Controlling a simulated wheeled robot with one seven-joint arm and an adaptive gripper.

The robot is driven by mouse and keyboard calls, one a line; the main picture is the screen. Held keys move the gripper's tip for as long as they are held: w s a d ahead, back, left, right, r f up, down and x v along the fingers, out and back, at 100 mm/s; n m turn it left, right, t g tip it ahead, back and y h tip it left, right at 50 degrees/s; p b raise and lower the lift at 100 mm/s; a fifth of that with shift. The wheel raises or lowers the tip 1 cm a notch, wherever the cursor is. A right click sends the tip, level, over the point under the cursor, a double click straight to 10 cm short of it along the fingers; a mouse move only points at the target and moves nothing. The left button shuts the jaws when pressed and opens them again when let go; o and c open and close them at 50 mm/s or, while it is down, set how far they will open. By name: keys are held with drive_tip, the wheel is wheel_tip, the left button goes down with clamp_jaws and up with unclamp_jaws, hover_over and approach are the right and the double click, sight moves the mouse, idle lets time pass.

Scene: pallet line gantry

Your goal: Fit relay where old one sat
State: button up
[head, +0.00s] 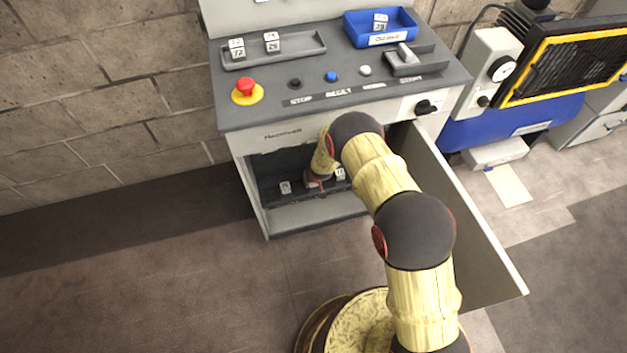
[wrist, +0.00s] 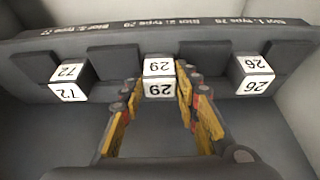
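In the wrist view a relay (wrist: 159,78) with white faces, marked 29, is at the middle slot of the rack (wrist: 113,62). My gripper (wrist: 160,88) has one finger close along each side of this relay and looks shut on it. Its base is hidden, so I cannot tell how fully it is seated. A relay marked 72 (wrist: 68,82) sits in the slot on the left, and one marked 26 (wrist: 252,77) on the right. In the head view my gripper (head: 318,182) reaches into the open cabinet (head: 250,190), where my arm hides the middle slot.
On the cabinet top, a grey tray (head: 288,57) holds two relays and a blue bin (head: 357,36) holds one. A red emergency button (head: 246,87) and several small buttons line the front. The open cabinet door (head: 480,235) stands right of my arm.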

drive_tip(key=o, duration=0.4)
drive_tip(key=shift+c, duration=0.2)
drive_tip(key=shift+r, duration=0.15)
drive_tip(key=shift+r, duration=0.25)
drive_tip(key=p+v, duration=0.4)
drive_tip(key=v, duration=0.7)
drive_tip(key=shift+s+r, duration=0.25)
